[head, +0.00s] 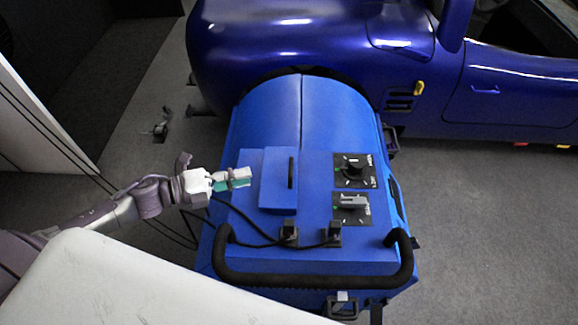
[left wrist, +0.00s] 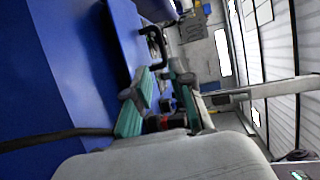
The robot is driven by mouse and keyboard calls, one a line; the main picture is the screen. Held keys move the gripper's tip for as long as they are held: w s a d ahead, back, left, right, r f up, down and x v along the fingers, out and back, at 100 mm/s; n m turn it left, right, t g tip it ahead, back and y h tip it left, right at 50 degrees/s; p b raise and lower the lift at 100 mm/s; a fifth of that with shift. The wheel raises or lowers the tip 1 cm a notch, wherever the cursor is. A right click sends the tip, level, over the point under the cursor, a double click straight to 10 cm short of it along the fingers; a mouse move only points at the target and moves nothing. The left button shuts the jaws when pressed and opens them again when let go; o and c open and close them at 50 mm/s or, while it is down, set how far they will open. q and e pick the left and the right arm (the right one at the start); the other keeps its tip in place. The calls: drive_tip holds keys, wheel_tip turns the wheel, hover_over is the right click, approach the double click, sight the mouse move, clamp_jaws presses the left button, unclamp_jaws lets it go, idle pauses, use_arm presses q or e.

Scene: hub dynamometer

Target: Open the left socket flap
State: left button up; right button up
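Two small dark socket fittings sit low on the blue dynamometer's (head: 240,235) sloping panel: the left socket (head: 289,231) and the right socket (head: 334,232). A black cable runs to them; their flaps are too small to make out. My left gripper (head: 238,178), with green finger pads, is above the panel's left edge, up and left of the left socket and apart from it. In the left wrist view its fingers (left wrist: 162,92) stand apart with nothing clearly between them. My right gripper is in neither view.
A raised blue box with a black slot (head: 278,181) stands right of my left gripper. Two black knob plates (head: 354,170) lie further right. A black bar handle (head: 318,281) curves along the front edge. A blue car (head: 310,45) stands behind.

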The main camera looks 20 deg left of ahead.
sight(290, 167)
use_arm(q)
drive_tip(key=p+x, duration=0.1)
drive_tip(key=x, duration=0.4)
drive_tip(key=p+x, duration=0.1)
drive_tip(key=x, duration=0.5)
drive_tip(key=shift+d+r, duration=0.2)
drive_tip(key=shift+w+d+f+p, duration=0.2)
drive_tip(key=shift+w+d+p, duration=0.15)
drive_tip(key=shift+d, duration=0.2)
drive_tip(key=shift+w, duration=0.1)
drive_tip(key=shift+c, duration=0.2)
clamp_jaws()
